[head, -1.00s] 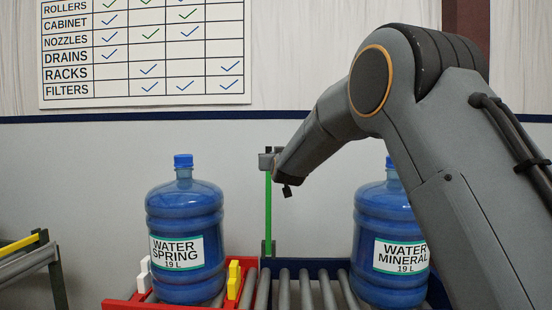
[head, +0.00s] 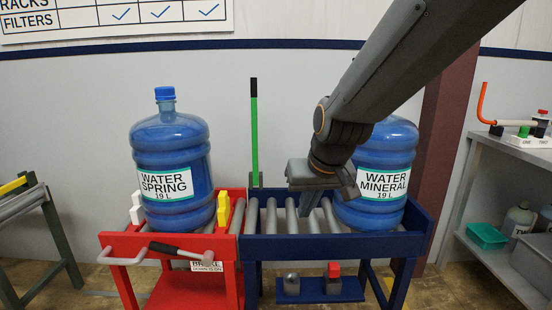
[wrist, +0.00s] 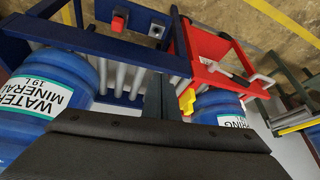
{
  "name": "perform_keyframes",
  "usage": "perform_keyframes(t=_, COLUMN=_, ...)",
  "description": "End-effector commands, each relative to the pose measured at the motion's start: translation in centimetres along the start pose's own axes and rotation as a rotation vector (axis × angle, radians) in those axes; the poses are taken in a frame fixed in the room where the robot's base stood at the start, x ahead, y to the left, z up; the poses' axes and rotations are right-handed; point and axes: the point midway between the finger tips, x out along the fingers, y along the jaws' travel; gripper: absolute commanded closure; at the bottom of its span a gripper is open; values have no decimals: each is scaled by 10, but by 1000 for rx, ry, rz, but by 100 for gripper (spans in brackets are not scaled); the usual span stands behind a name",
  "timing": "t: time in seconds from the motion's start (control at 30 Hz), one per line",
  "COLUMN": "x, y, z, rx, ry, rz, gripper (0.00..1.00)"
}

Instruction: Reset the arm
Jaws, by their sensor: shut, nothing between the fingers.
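My gripper (head: 310,208) is at the end of my arm in the head view, in front of and above the blue roller conveyor, apart from the jugs. It is shut and empty. The blue jug marked WATER MINERAL 19 L (head: 384,160) stands upright at the right end of the blue conveyor (head: 340,246), partly behind my arm. It also shows at the left in the wrist view (wrist: 40,105). The blue jug marked WATER SPRING 19 L (head: 170,150) stands upright on the red cart (head: 222,278).
A green pole (head: 254,140) stands behind the conveyor. A red button (head: 333,270) sits on the low blue shelf. Grey shelves (head: 500,235) stand at right, another roller stand (head: 30,205) at left.

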Motion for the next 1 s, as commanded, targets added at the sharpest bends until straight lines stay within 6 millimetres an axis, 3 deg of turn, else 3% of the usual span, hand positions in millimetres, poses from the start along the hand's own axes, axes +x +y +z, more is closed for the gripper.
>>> perform_keyframes(t=0.03, x=-6, y=3, z=31, rx=8, ry=-60, rz=2, gripper=100)
perform_keyframes(t=0.1, x=-12, y=6, z=70, rx=17, ry=-143, rz=6, gripper=100)
perform_keyframes(t=0.2, x=-21, y=10, z=117, rx=29, ry=-241, rz=11, gripper=100)
perform_keyframes(t=0.5, x=-50, y=16, z=226, rx=59, ry=-472, rz=27, gripper=100)
perform_keyframes(t=1.0, x=-100, y=52, z=205, rx=155, ry=-467, rz=80, gripper=100)
